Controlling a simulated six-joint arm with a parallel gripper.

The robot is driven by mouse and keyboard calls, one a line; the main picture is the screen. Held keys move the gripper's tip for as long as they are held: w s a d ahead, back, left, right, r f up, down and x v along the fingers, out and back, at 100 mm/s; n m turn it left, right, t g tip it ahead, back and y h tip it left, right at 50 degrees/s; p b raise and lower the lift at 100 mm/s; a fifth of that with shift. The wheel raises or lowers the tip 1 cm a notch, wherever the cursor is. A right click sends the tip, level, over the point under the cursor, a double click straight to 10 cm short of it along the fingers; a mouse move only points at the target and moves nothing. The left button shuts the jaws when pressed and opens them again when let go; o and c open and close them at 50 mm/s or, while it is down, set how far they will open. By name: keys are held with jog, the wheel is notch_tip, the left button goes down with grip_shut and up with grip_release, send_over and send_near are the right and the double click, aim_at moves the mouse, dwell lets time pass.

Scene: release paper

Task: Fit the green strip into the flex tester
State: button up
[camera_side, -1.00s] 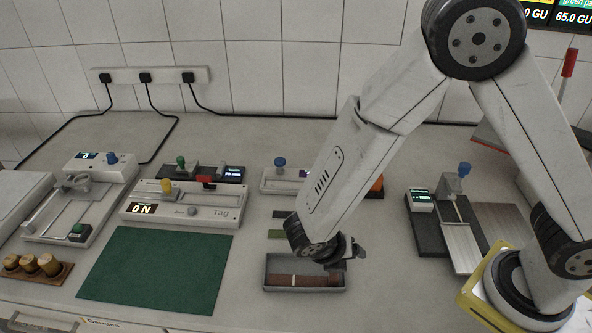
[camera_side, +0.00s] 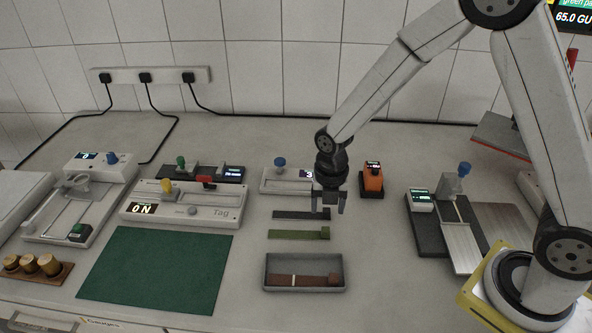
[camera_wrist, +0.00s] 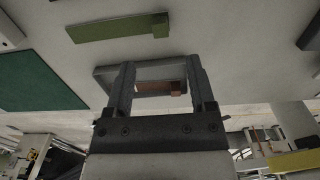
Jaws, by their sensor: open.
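The green strip (camera_side: 293,234) lies flat on the bench, with a small green block at its right end. It also shows in the wrist view (camera_wrist: 110,29), beyond my fingertips. My gripper (camera_side: 328,208) is open and empty, pointing down above the bench near the right ends of the dark strip and the green strip. In the wrist view both fingers (camera_wrist: 162,72) stand apart with nothing between them. Several testers stand on the bench. No readable label tells me which is the flex tester.
A dark strip (camera_side: 292,215) lies behind the green one. A grey tray (camera_side: 305,262) holding a brown strip is in front.

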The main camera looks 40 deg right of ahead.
aim_at(326, 229)
jog(key=shift+f, duration=1.3)
jog(key=shift+f, duration=2.6)
grip_shut()
